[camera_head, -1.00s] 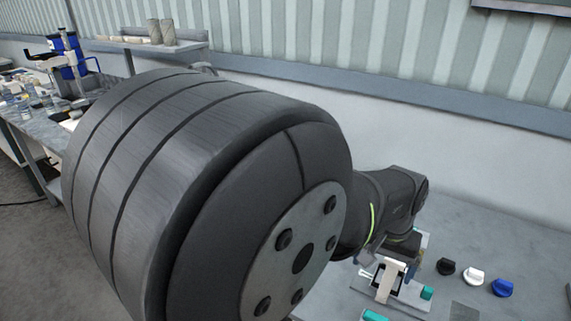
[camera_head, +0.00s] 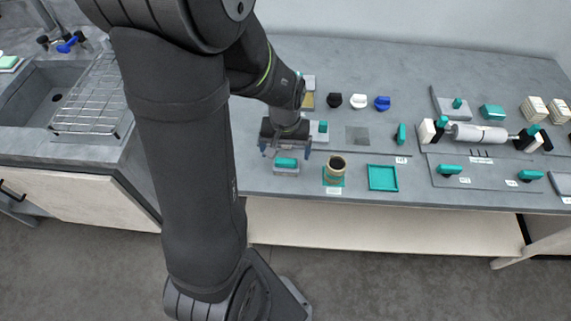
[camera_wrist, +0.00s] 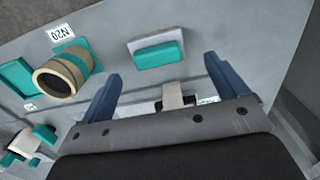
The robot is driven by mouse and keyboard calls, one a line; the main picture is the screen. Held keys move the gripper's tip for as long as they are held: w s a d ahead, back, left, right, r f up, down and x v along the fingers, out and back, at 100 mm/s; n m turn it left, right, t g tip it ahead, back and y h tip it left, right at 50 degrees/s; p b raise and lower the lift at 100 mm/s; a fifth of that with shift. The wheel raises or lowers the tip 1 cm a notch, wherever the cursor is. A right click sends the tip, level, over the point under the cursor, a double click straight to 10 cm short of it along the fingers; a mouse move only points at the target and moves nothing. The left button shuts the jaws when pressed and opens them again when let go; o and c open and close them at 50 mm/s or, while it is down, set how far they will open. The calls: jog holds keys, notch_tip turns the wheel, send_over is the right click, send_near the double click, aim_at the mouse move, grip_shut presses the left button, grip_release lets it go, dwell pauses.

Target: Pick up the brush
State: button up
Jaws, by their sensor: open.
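I cannot tell for sure which object is the brush. My gripper (camera_head: 286,151) is over the left part of the grey bench, with its two blue fingers apart and pointing down. In the wrist view the open fingers (camera_wrist: 161,70) are apart with nothing gripped. A teal-topped pale block (camera_wrist: 157,52) lies just beyond the fingertips; it also shows below my gripper in the head view (camera_head: 286,163). A pale upright piece (camera_wrist: 172,97) shows between the fingers, partly hidden by the gripper body.
A tan ring (camera_head: 336,165) on a teal base and a teal tray (camera_head: 383,177) stand at right. Black (camera_head: 334,100), white (camera_head: 358,101) and blue (camera_head: 382,103) pieces lie behind. A roller (camera_head: 480,134) is further right. A sink (camera_head: 57,96) and wire rack (camera_head: 92,98) are at left.

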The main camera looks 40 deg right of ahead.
aim_at(286, 160)
jog(key=f, duration=0.4)
jog(key=shift+s+a, duration=0.15)
jog(key=shift+s, duration=0.15)
jog(key=shift+f, duration=0.65)
jog(key=c, duration=1.1)
jog(key=shift+r, duration=0.1)
jog(key=shift+r, duration=0.75)
notch_tip(286, 160, up, 2)
jog(key=shift+r, duration=0.2)
jog(key=s+r, duration=0.7)
jog(key=s, duration=0.4)
jog(key=shift+s+d, duration=0.3)
jog(key=shift+s, duration=0.05)
